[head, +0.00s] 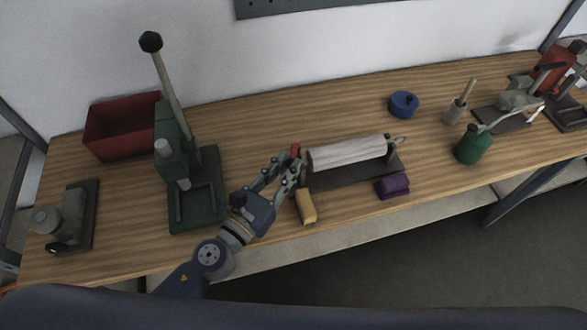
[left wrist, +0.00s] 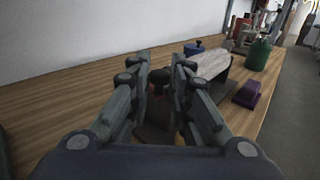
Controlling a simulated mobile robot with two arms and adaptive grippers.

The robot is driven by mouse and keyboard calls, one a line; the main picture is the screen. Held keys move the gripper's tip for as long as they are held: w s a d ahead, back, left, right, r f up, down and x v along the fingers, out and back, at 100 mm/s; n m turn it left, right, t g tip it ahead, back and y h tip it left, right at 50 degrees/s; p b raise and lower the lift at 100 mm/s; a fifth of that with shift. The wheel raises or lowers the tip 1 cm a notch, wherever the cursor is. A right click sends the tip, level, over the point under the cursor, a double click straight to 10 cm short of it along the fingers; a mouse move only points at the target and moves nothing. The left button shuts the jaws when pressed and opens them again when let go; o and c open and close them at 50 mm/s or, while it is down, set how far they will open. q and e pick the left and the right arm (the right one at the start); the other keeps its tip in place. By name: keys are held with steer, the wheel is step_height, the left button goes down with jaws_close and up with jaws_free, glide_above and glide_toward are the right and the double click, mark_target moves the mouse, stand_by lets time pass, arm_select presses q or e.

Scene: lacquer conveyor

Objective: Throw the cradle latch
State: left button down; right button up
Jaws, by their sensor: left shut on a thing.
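The cradle has a dark base (head: 352,172) and bears a pale roll (head: 345,152), which lies along it near the middle of the bench. A small red piece, apparently the latch handle (head: 296,150), stands at the cradle's left end. My left gripper (head: 291,160) is at that end, with its fingers shut around the red piece. In the left wrist view a dark red knob (left wrist: 158,80) shows between the fingers, partly hidden by them, with the pale roll (left wrist: 208,65) just beyond. My right gripper is not in view.
A yellow block (head: 306,207) lies close beside my left gripper, and a purple block (head: 393,187) is in front of the cradle. A green lever press (head: 185,165) and red bin (head: 120,128) stand left. A blue round container (head: 403,104) and green bottle (head: 474,146) are right.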

arm_select(q)
steer(key=shift+w+a+m+g+h+b, duration=0.3)
steer(key=shift+a+m+g+h+b, duration=0.4)
steer(key=shift+m+g+h+b, duration=0.6)
steer(key=shift+w+a+m+g+h+b, duration=0.3)
steer(key=shift+a+m+g+h+b, duration=0.4)
steer(key=shift+h+b, duration=0.65)
steer(key=shift+y, duration=0.25)
steer(key=c, duration=1.5)
jaws_free()
steer(key=shift+s+a, duration=0.1)
steer(key=v, duration=1.2)
